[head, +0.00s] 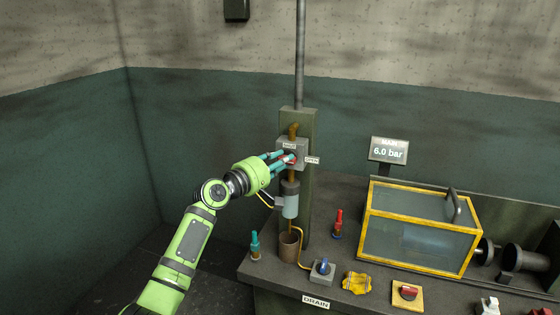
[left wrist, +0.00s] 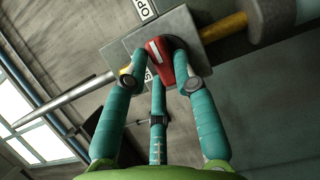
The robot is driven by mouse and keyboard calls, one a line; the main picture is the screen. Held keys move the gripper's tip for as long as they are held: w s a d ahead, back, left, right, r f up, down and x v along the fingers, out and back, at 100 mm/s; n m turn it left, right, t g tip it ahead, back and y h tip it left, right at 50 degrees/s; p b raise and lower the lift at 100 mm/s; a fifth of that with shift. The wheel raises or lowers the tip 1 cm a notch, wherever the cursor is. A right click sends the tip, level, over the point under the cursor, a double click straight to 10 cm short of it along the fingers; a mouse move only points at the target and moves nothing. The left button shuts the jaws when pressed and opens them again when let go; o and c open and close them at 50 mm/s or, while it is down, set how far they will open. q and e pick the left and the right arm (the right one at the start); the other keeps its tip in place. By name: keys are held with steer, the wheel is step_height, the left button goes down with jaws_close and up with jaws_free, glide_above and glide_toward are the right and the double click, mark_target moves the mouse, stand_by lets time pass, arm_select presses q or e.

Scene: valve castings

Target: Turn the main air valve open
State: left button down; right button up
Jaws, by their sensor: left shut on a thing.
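The main air valve is a grey block (head: 300,147) on the upright panel, with a red handle (left wrist: 180,66) on its face. A small label above it seems to read SHUT (head: 289,145). An OPEN label (head: 311,160) is at its right. My left gripper (head: 287,158) reaches the valve face from the left, its teal fingers closed around the red handle. In the left wrist view the fingers (left wrist: 162,80) sit on both sides of the handle, which carries a white stripe. The fingers partly hide the handle in the head view, so its exact angle is unclear. My right gripper is not in view.
A MAIN display (head: 389,150) reads 6.0 bar. Below the valve are a filter bowl (head: 290,200) and a brown cup (head: 289,245). The bench holds a yellow-framed clear box (head: 415,232), a blue-knobbed drain valve (head: 322,271) and a red-switch plate (head: 407,294). Open floor lies left.

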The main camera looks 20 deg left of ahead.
arm_select(q)
steer(key=c, duration=1)
jaws_free()
steer(key=v, duration=1.2)
